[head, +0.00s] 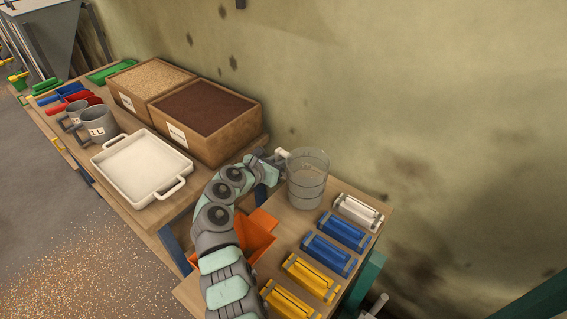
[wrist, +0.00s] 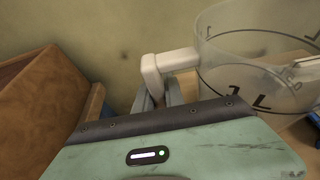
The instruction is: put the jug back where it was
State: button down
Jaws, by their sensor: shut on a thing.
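The jug (head: 307,182) is clear, with dark markings and a white handle. It is upright at the back left of the small wooden table (head: 283,217). I cannot tell whether its base touches the tabletop. My gripper (head: 276,161) is at its left side, shut on the handle. In the wrist view the white handle (wrist: 170,60) sits between the fingers (wrist: 160,92), and the clear wall with "1 L" (wrist: 245,90) is to the right. The fingertips are partly hidden behind the handle.
White, blue and yellow blocks (head: 328,252) line the small table's right side. An orange scoop-like bin (head: 258,235) is beside my arm. The left table holds a white tray (head: 142,197), grey jugs (head: 97,133) and two filled wooden boxes (head: 212,143). The wall (head: 430,110) is close behind.

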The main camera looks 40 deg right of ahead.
dwell(0.3)
jog(key=c, duration=1.4)
grip_release()
jog(key=shift+f, duration=0.1)
jog(key=p+v, duration=0.4)
jog(key=v, duration=0.8)
